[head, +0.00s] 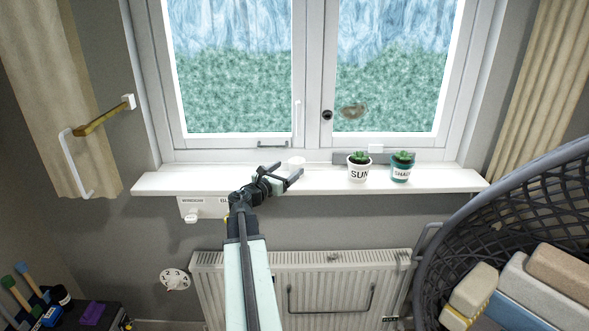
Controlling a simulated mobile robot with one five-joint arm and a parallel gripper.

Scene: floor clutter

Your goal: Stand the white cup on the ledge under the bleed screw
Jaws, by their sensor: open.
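A small white object (297,160) stands on the windowsill, just beyond my gripper's fingers. It may be the white cup, but it is too small and partly covered to be sure. My gripper (283,171) is open over the sill at the end of my outstretched arm, its fingers spread toward that object. I cannot tell whether they touch it. The white radiator (225,285) is on the wall below, partly hidden by my arm. I cannot make out a bleed screw or a ledge under it with certainty.
On the sill (440,182) stand a white SUN pot (359,174) and a teal SHADE pot (401,174). A labelled panel (205,206) hangs below the sill. A dark basket (440,245) with blocks fills the lower right. A dial (174,280) is left of the radiator.

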